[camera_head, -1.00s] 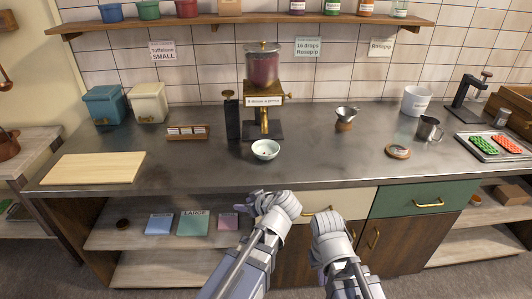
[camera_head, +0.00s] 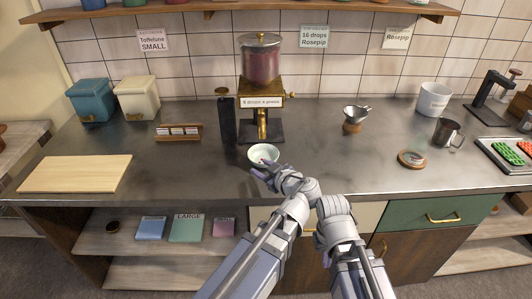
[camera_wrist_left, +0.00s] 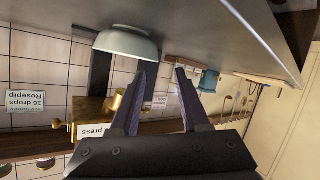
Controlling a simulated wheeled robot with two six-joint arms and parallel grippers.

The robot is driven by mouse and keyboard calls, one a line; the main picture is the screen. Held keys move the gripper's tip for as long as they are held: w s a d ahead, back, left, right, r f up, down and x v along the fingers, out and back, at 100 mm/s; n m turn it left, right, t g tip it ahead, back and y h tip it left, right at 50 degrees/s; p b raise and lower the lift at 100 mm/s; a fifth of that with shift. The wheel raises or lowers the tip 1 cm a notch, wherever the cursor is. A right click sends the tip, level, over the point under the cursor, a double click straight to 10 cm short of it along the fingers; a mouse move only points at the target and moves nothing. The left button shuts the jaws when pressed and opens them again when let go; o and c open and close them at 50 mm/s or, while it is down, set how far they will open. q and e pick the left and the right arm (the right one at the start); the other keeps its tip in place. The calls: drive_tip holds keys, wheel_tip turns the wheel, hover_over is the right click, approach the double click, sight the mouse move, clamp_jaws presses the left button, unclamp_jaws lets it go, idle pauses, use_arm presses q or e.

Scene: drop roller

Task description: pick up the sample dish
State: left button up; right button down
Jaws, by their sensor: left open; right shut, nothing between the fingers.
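The sample dish (camera_head: 263,154) is a small pale white-green bowl standing on the grey counter in front of the brass dispenser (camera_head: 262,95). My left gripper (camera_head: 264,168) is at the near side of the dish, at about its height. In the left wrist view, which is upside down, the dish (camera_wrist_left: 126,44) is just beyond the fingertips and left of the gap between them. The left fingers (camera_wrist_left: 164,72) are apart with nothing between them. My right gripper (camera_head: 324,205) is low at the counter's front edge; its fingers are hidden behind its own arm.
A black grinder-like post (camera_head: 226,118) stands left of the dispenser. A card rack (camera_head: 178,132) and a wooden board (camera_head: 75,174) are further left. A small metal funnel cup (camera_head: 354,118) and a round lidded disc (camera_head: 412,159) stand to the right. The counter around the dish is clear.

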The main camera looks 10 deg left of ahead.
sight(253, 162)
use_arm(q)
drive_tip(key=shift+w+d+b+x, duration=0.15)
drive_tip(key=shift+b+x, duration=0.6)
drive_tip(key=shift+x, duration=1.25)
drive_tip(key=shift+w+d+b+x, duration=0.15)
drive_tip(key=shift+b+x, duration=0.55)
drive_tip(key=shift+x, duration=1.3)
drive_tip(key=shift+r, duration=0.1)
drive_tip(key=shift+s, duration=0.1)
clamp_jaws()
